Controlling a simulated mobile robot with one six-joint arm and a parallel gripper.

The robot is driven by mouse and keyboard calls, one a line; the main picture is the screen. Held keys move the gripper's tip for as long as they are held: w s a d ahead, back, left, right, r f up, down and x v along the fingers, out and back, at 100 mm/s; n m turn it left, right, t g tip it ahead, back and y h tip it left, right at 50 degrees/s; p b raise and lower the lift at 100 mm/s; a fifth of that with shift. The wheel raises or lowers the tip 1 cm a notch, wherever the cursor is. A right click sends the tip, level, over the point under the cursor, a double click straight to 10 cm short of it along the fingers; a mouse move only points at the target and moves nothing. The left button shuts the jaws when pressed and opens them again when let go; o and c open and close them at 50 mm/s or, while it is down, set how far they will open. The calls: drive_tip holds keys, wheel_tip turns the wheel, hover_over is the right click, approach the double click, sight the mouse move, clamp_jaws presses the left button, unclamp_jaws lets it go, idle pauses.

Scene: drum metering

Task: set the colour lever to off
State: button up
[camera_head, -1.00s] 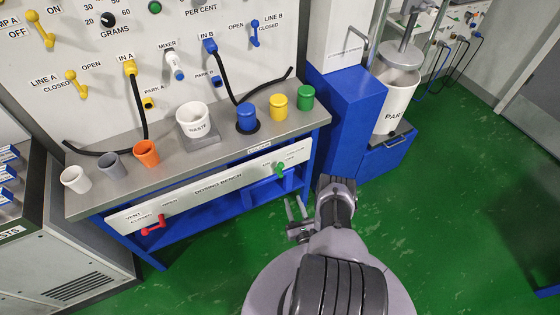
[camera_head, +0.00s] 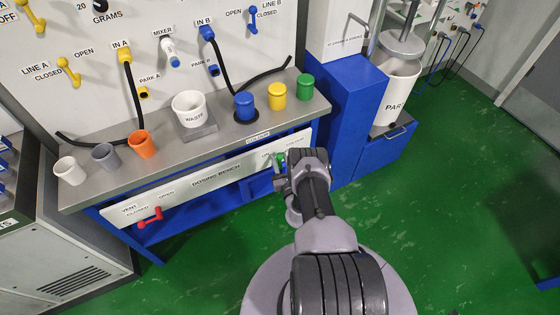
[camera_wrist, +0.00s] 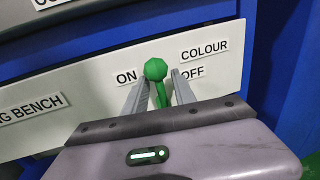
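The colour lever (camera_wrist: 155,69) is green with a round knob. In the wrist view it stands on the white front panel (camera_wrist: 95,88), with the ON label (camera_wrist: 126,77) left of its knob and the OFF label (camera_wrist: 192,72) to the right. My gripper (camera_wrist: 160,80) has one finger on each side of the lever, spread with gaps beside the stem. The right finger partly covers the OFF label. In the head view a bit of the green lever (camera_head: 281,159) shows at the bench front, mostly hidden by my gripper and wrist.
A red vent lever (camera_head: 150,217) is on the same panel at the left. Blue (camera_head: 244,107), yellow (camera_head: 277,96) and green (camera_head: 304,87) cups and a waste cup (camera_head: 188,108) stand on the bench top above. Green floor is clear to the right.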

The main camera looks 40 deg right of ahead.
drive_tip(key=shift+c, duration=0.4)
clamp_jaws()
